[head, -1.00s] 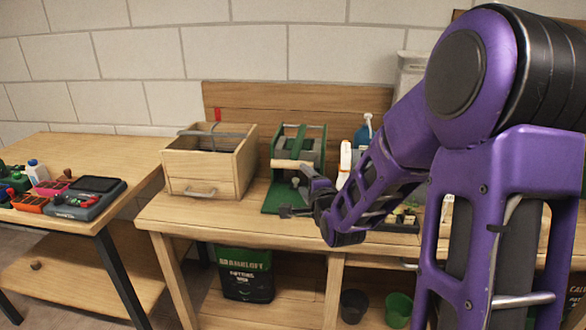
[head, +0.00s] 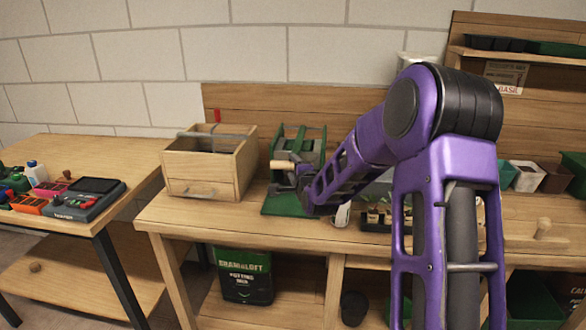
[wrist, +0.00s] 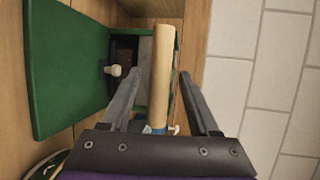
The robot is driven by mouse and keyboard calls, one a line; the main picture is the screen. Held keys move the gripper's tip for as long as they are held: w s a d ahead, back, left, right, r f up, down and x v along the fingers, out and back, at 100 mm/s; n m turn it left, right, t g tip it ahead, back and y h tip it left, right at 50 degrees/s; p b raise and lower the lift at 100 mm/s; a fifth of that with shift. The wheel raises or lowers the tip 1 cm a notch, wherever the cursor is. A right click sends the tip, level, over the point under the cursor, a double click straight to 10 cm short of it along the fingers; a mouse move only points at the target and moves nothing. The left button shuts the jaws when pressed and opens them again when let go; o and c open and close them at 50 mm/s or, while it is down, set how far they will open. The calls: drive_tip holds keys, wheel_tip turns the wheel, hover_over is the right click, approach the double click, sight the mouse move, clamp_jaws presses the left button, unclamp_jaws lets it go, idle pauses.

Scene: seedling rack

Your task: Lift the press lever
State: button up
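The press (head: 305,145) is a green frame with a green base plate (head: 283,205) on the middle of the bench. Its lever has a light wooden handle (head: 281,164) at the front, level across the press. In the wrist view the handle (wrist: 161,75) runs lengthwise between the two fingers of my gripper (wrist: 164,62). The fingers are apart, with a visible gap on each side of the handle. The green plate (wrist: 65,70) and a pale knob (wrist: 115,71) lie to the left. In the head view my arm partly hides the gripper.
An open wooden box (head: 205,165) with a drawer stands just left of the press. A dark tray of small pots (head: 376,219) is to the right, partly behind my arm. A side table (head: 100,155) at left holds a dark device and small colored items.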

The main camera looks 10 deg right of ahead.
clamp_jaws()
drive_tip(key=shift+f, duration=0.1)
idle(1.2)
